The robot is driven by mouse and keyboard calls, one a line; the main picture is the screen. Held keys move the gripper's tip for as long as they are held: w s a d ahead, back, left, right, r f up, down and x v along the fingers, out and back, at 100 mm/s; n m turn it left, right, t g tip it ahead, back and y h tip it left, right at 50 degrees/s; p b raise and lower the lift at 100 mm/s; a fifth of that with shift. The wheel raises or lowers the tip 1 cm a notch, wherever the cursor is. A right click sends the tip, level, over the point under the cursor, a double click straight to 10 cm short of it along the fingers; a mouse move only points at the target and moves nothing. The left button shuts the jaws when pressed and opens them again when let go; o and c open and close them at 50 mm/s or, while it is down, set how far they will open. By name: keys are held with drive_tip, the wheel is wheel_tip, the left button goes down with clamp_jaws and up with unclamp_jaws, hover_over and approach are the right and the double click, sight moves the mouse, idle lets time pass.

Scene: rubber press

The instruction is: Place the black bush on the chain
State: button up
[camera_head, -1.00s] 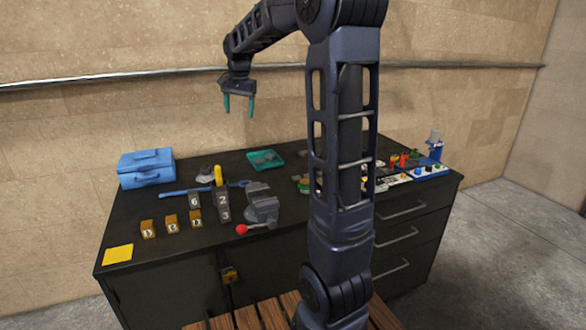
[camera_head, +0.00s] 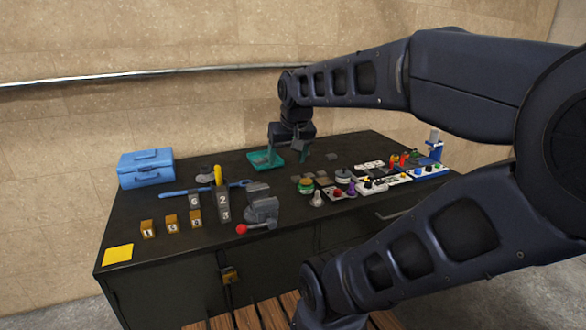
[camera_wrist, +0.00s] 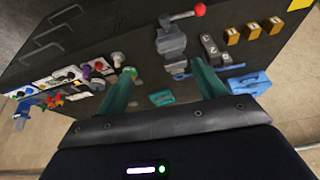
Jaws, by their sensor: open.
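My gripper (camera_head: 286,158) is over the back middle of the dark workbench (camera_head: 140,225), near the teal tray (camera_head: 258,160). Its two teal fingers are spread apart, with nothing between their tips in the wrist view (camera_wrist: 163,66). I cannot pick out the black bush or the chain for certain. Small dark and grey parts (camera_head: 322,178) lie right of the vise, too small to name. The teal tray also shows between the fingers in the wrist view (camera_wrist: 162,98), beyond them.
A grey vise (camera_head: 262,208) with a red-ended handle stands mid-bench. Number blocks (camera_head: 171,222), a blue wrench (camera_head: 175,194) and a blue toolbox (camera_head: 146,168) are left. Button panels (camera_head: 428,171) and colored knobs fill the right.

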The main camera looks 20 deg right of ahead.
drive_tip(key=shift+s+d+f+n, duration=0.1)
drive_tip(key=shift+s+f+n, duration=0.1)
drive_tip(key=shift+s+f, duration=0.45)
drive_tip(key=shift+s+d+f+n, duration=0.1)
drive_tip(key=shift+s+f+n, duration=0.1)
drive_tip(key=shift+s+f, duration=0.45)
drive_tip(key=shift+s+r, duration=0.2)
